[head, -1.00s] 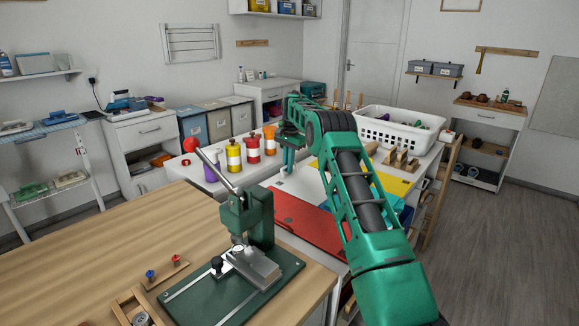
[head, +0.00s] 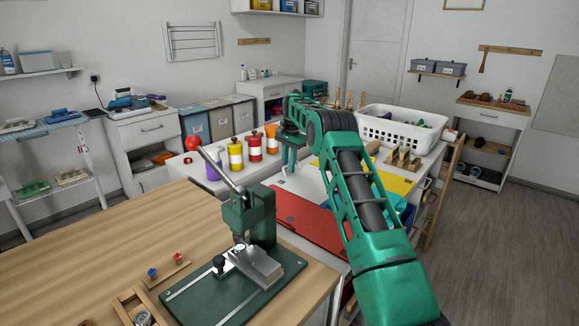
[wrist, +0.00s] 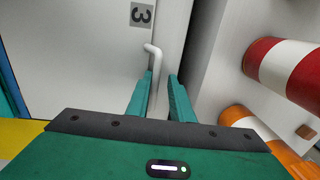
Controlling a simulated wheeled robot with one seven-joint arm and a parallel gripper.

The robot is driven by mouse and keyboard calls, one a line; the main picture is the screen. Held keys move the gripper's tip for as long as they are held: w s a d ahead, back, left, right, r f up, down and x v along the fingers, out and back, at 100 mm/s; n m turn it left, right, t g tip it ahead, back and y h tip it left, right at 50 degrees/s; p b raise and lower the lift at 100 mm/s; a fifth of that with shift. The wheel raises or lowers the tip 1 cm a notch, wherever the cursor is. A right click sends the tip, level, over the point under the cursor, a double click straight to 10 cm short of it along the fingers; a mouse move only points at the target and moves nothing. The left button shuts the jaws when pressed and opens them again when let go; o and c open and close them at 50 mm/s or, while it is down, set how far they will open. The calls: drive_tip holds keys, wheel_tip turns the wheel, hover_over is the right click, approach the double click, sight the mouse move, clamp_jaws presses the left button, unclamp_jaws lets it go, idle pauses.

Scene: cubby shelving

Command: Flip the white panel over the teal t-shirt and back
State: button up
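The white panel (head: 306,184) lies flat on the white table, beyond a red panel. In the wrist view the white panel (wrist: 75,50) carries a grey label with a "3", and a white bent rod-like handle (wrist: 153,62) stands at its edge. My gripper (head: 288,170) points down at the panel's far left side. In the wrist view its two teal fingers (wrist: 161,77) are apart, with the handle's rod showing in the gap between them. Contact with the handle cannot be told. I cannot make out the teal t-shirt; my arm hides part of the board.
The red panel (head: 305,217), yellow panel (head: 393,183) and a blue piece (head: 397,205) lie nearby. Several bottles, including a red one (head: 254,147), stand close left of my gripper. A white basket (head: 388,130) is behind. A green press (head: 250,220) stands on the wooden table in front.

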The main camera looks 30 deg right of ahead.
drive_tip(key=shift+s+f, duration=0.2)
drive_tip(key=shift+f, duration=0.15)
wheel_tip(320, 180, up, 8)
drive_tip(key=shift+w+d, duration=0.15)
drive_tip(key=shift+w, duration=0.05)
drive_tip(key=shift+r, duration=0.2)
idle(0.4)
